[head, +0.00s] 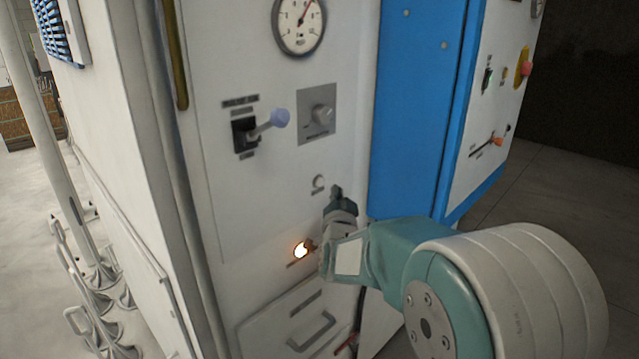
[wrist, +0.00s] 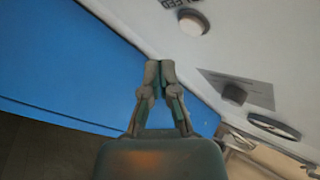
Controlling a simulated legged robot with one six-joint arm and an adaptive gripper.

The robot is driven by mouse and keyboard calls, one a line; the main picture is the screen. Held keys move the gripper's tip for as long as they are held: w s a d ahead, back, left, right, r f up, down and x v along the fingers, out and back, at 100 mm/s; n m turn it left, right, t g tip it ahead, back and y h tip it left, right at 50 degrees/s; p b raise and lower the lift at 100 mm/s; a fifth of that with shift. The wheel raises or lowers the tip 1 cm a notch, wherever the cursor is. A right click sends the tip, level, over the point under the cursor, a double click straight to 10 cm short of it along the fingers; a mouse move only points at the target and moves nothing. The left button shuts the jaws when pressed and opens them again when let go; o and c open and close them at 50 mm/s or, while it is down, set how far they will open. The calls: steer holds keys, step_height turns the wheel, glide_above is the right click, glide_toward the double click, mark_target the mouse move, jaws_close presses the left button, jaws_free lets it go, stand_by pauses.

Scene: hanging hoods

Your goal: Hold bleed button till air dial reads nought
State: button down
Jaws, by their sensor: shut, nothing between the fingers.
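The round, pale bleed button (head: 318,182) is on the white front panel, with a small label under it. The button (wrist: 193,22) also shows at the top of the wrist view, beside a partly cut-off label. The round air dial (head: 298,25) is above; its red needle points up and to the right, and its figures are too small to read. My gripper (head: 336,190) is just right of and slightly below the button. In the wrist view, my gripper (wrist: 160,68) is shut and empty, its tips apart from the button in the picture.
A lit orange-white lamp (head: 301,250) is below, close to my gripper. A blue panel (head: 415,100) is to the right. A handled drawer (head: 312,330) is at the bottom.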

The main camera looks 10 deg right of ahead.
steer(key=shift+w+a, duration=0.75)
steer(key=shift+w, duration=0.3)
stand_by(0.7)
steer(key=shift+w+a+r, duration=0.1)
steer(key=shift+w+a, duration=0.05)
steer(key=shift+w, duration=0.1)
steer(key=shift+w+a, duration=0.25)
steer(key=shift+w, duration=0.05)
stand_by(0.7)
steer(key=shift+d, duration=0.1)
stand_by(2.8)
steer(key=shift+s+d, duration=0.4)
steer(key=shift+s, duration=0.25)
steer(key=shift+s+d, duration=0.75)
steer(key=shift+s, duration=0.3)
steer(key=shift+s+d, duration=0.7)
steer(key=shift+s, duration=0.3)
